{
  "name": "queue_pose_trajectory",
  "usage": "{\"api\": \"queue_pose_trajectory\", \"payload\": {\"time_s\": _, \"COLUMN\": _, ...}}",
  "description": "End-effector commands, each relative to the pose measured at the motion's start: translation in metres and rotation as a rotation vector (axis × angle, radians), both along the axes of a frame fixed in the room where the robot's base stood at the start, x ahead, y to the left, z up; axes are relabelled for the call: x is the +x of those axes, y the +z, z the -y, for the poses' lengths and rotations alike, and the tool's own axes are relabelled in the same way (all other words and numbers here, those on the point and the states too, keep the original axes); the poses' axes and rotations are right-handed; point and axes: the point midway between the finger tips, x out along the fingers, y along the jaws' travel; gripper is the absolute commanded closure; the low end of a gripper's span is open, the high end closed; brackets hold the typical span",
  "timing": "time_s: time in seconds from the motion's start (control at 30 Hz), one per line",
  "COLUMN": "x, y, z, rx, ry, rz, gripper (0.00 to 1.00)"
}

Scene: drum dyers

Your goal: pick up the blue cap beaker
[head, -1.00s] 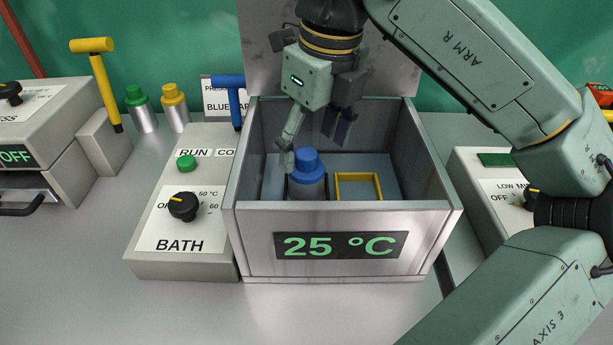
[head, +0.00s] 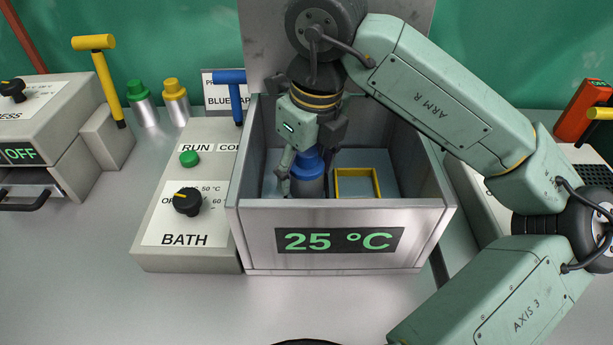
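The blue cap beaker (head: 308,182) stands upright inside the open steel bath (head: 345,207), on its left side. It has a grey metal body and a blue cap, and the bath's front wall hides its base. My gripper (head: 306,176) points down over it inside the bath. The left finger is splayed out along the beaker's left side, close to it. The other finger is mostly hidden behind the cap and the beaker, so contact on that side cannot be seen.
A yellow frame (head: 357,183) lies in the bath just right of the beaker. The bath walls surround the gripper. Left are the bath control panel (head: 188,215), a blue T-handle (head: 232,95), and green-capped (head: 143,105) and yellow-capped (head: 176,102) beakers.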

Motion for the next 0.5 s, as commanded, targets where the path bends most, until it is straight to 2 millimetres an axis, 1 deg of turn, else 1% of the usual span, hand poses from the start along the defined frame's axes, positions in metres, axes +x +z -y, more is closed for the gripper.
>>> {"api": "queue_pose_trajectory", "payload": {"time_s": 0.03, "x": 0.0000, "y": 0.0002, "z": 0.0000, "rx": 0.000, "ry": 0.000, "rz": 0.000, "gripper": 0.46}}
{"api": "queue_pose_trajectory", "payload": {"time_s": 0.07, "x": 0.0000, "y": 0.0002, "z": 0.0000, "rx": 0.000, "ry": 0.000, "rz": 0.000, "gripper": 0.48}}
{"api": "queue_pose_trajectory", "payload": {"time_s": 0.5, "x": 0.0000, "y": 0.0004, "z": 0.0000, "rx": 0.000, "ry": 0.000, "rz": 0.000, "gripper": 0.77}}
